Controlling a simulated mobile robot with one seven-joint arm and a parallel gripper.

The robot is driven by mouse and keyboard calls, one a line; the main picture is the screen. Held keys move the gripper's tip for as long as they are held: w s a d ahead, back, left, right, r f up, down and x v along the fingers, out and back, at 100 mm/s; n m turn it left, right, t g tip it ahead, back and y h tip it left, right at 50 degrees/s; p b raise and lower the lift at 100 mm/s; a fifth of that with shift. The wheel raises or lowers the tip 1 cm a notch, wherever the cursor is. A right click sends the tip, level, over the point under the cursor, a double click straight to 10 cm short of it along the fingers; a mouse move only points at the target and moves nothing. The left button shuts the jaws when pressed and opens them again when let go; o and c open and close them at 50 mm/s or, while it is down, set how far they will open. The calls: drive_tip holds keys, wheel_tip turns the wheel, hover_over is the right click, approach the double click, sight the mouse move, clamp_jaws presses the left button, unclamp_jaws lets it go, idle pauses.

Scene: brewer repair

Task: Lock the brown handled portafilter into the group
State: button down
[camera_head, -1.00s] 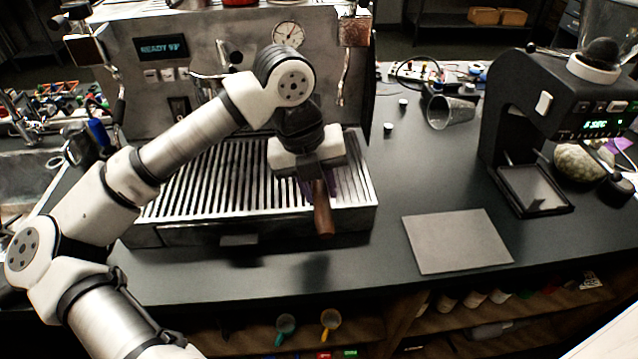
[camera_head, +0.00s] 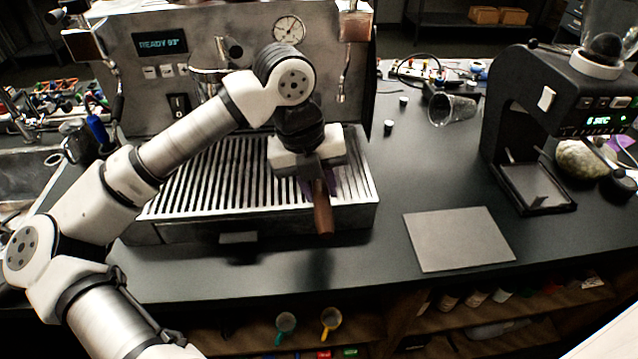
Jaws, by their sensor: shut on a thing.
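The brown handled portafilter (camera_head: 322,214) hangs over the right front of the drip tray, its handle pointing down toward the counter's front edge. My gripper (camera_head: 315,180) is shut on it near the top of the handle. The portafilter's head is mostly hidden behind my gripper and wrist. The espresso machine (camera_head: 140,85) stands behind, with a lit display and a round gauge. The group is largely hidden by my arm, so I cannot tell how the portafilter's head sits relative to it.
The slatted drip tray (camera_head: 190,195) lies under my arm. A grey square mat (camera_head: 458,240) lies on the counter at right. A black grinder (camera_head: 540,110) stands at far right. The counter around the mat is clear.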

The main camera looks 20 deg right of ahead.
drive_tip(key=shift+f, duration=0.2)
drive_tip(key=c, duration=1)
unclamp_jaws()
drive_tip(key=shift+c, duration=0.2)
